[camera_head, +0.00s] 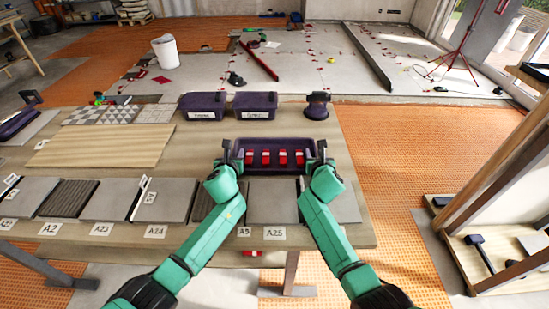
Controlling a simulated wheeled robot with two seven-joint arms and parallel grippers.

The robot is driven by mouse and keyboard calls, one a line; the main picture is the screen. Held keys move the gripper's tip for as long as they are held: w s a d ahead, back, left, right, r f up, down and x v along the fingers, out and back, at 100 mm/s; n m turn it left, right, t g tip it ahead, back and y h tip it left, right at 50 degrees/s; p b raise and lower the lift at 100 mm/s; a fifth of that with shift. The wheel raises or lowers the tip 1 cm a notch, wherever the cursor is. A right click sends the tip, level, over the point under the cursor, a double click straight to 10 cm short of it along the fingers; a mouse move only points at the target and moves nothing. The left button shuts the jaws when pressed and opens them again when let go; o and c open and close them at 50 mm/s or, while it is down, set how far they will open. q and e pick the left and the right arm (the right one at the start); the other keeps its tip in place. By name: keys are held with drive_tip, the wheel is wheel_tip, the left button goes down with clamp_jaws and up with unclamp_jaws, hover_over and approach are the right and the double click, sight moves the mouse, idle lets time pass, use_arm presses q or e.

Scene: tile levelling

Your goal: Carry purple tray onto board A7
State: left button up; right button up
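The purple tray (273,171) is dark and open-topped, with several red-and-white pieces in a row inside. It is level, over the middle of the workbench. My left gripper (227,155) is at its left end and my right gripper (321,154) at its right end. Both appear to touch the tray, but the fingers are too small and dark to show whether they are closed on it. I cannot tell whether the tray rests on the bench or is slightly raised. No label reading A7 is legible; my forearms hide part of the front row.
Labelled grey tiles, including A24 (155,231) and A25 (276,232), line the front edge. A pale wooden board (100,146) lies left. Bare bench shows to the right.

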use_arm(q)
clamp_jaws()
use_arm(e)
clamp_jaws()
idle(1.0)
drive_tip(key=shift+r, duration=0.1)
